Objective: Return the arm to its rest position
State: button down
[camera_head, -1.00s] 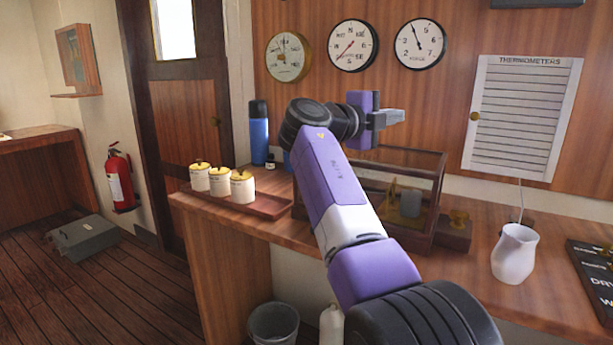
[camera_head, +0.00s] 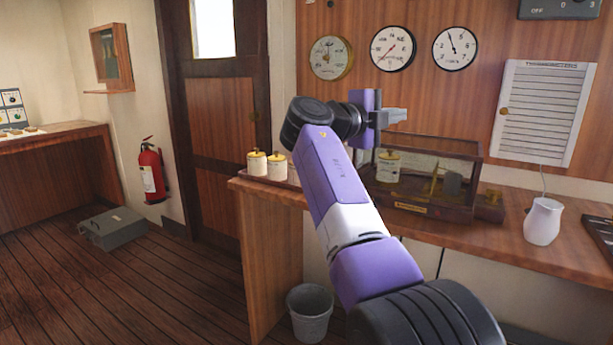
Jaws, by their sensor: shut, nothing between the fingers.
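My arm, purple, white and black, rises from the bottom right and bends at a dark joint near the picture's middle. My gripper (camera_head: 396,116) is at its end, grey and pointing right. Its fingers look shut with nothing between them. It shows in front of the wall panel, above the glass case, apart from the things on the counter as far as I can tell.
The wooden counter (camera_head: 470,240) bears white jars (camera_head: 257,164), a glass case (camera_head: 430,210) and a white jug (camera_head: 543,222). Gauges (camera_head: 393,48) hang behind. A bin (camera_head: 310,312), grey case (camera_head: 112,229) and extinguisher (camera_head: 151,172) stand left; floor between is free.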

jog(key=w+a+n+t+y, duration=0.4)
jog(key=a+n+t+y, duration=0.15)
jog(key=n, duration=0.65)
jog(key=s+a+f+n+t+y, duration=0.1)
jog(key=a+f+n+y, duration=0.1)
jog(key=f+n+y, duration=0.3)
jog(key=s+a+f+n+t, duration=0.1)
jog(key=a+f+n+t, duration=0.15)
jog(key=f, duration=0.45)
jog(key=s+d+f+n+y, duration=0.1)
jog(key=s+f+n+y, duration=0.65)
jog(key=s+f, duration=1.4)
jog(key=s+d+f+g+h, duration=0.1)
jog(key=s+d+f+g, duration=0.15)
jog(key=s, duration=1.25)
jog(key=s+d+f+g+h, duration=0.1)
jog(key=s+d+f, duration=0.25)
jog(key=s, duration=1.25)
jog(key=s+d+f+g+h, duration=0.2)
jog(key=s+d, duration=0.2)
jog(key=s, duration=1.1)
notch_tip(320, 180, up, 16)
jog(key=p, duration=1.5)
jog(key=shift+w+d+f+n+p, duration=0.15)
jog(key=shift+f+n+p, duration=0.1)
jog(key=shift+n+p, duration=0.15)
